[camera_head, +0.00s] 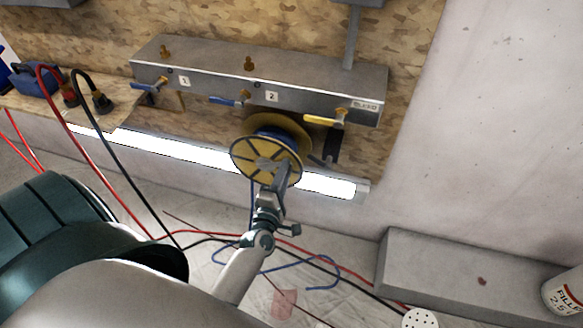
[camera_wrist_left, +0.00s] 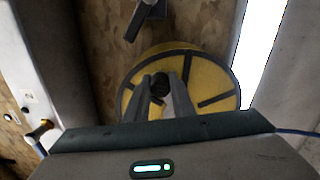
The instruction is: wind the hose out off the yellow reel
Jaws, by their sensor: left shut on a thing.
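The yellow reel (camera_head: 243,153) is mounted below the grey metal box on the wall. Blue hose (camera_head: 272,132) is wound on it behind the front disc. A blue strand hangs below the reel, and a blue length (camera_head: 300,263) lies in loops on the floor. My left gripper (camera_head: 284,168) is at the front face of the reel. In the left wrist view, its fingers (camera_wrist_left: 162,97) are closed around a dark round knob (camera_wrist_left: 160,80) on the yellow disc (camera_wrist_left: 195,66). My right gripper is not in view.
The grey box (camera_head: 215,75) carries blue and yellow valve levers. Red and black cables (camera_head: 120,195) run from the left shelf to the floor. A lit strip (camera_head: 200,150) runs behind the reel. A grey block (camera_head: 450,275) and a paint can (camera_head: 566,290) stand at right.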

